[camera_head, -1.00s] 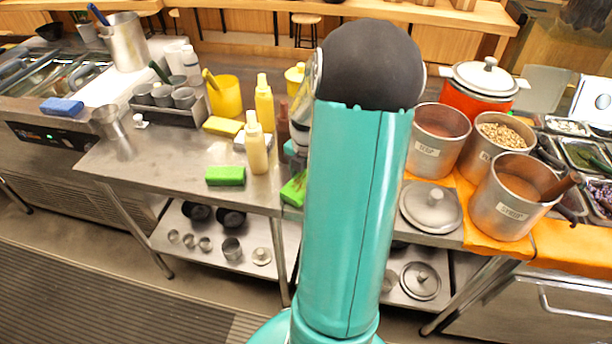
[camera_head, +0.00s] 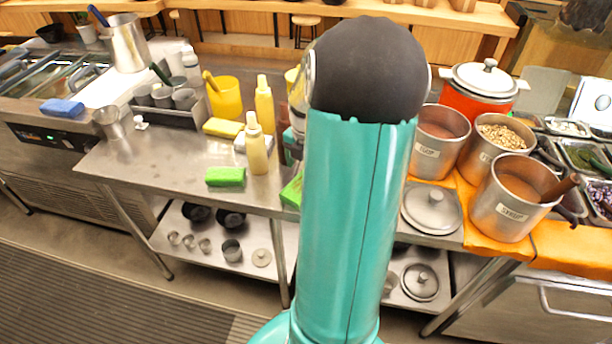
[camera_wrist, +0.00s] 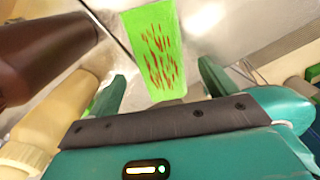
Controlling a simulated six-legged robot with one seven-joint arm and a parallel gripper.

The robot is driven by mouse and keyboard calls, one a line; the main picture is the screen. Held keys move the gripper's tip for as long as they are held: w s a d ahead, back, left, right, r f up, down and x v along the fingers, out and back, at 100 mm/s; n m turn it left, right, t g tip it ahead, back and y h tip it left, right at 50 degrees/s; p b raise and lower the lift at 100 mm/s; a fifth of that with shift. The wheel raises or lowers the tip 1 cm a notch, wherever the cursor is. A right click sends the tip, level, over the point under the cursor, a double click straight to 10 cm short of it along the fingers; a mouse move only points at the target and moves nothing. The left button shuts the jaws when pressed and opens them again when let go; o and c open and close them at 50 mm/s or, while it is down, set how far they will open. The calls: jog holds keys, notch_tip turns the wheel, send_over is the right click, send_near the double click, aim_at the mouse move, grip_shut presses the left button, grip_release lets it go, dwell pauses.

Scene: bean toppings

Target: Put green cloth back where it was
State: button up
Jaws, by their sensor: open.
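A bright green cloth with red streaks (camera_wrist: 152,48) lies ahead of my gripper (camera_wrist: 160,75) in the wrist view. My gripper is open, with one finger on each side of the cloth's near end; I cannot tell whether they touch it. In the head view a green cloth (camera_head: 292,190) shows at the table's front edge, mostly hidden behind my arm. Another flat green piece (camera_head: 225,176) lies to its left, in front of the yellow bottles.
A pale yellow bottle (camera_head: 256,150) and a brown bottle (camera_wrist: 40,50) stand close to the left of my gripper in the wrist view. Metal pots (camera_head: 508,200) and a lid (camera_head: 432,207) stand to the right. The left part of the steel table (camera_head: 150,165) is clear.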

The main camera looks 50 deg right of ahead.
notch_tip(320, 180, up, 8)
jog(key=w+a+r+m+h, duration=0.1)
jog(key=w+a+r+m, duration=0.1)
jog(key=a, duration=0.3)
jog(key=w+a+r+m, duration=0.2)
jog(key=a, duration=0.3)
jog(key=s+a+r+m+t, duration=0.1)
jog(key=a+m, duration=0.3)
jog(key=a, duration=0.4)
jog(key=s+a+r+m+t, duration=0.2)
jog(key=a+m, duration=0.3)
jog(key=a, duration=0.4)
jog(key=s+a+r+m+t+y, duration=0.1)
jog(key=s+a+r+m+t, duration=0.1)
jog(key=a+m, duration=0.3)
jog(key=s+a, duration=0.1)
jog(key=a, duration=0.3)
jog(key=shift+s+a+t, duration=0.15)
jog(key=shift+s+t, duration=0.15)
jog(key=shift+s, duration=0.1)
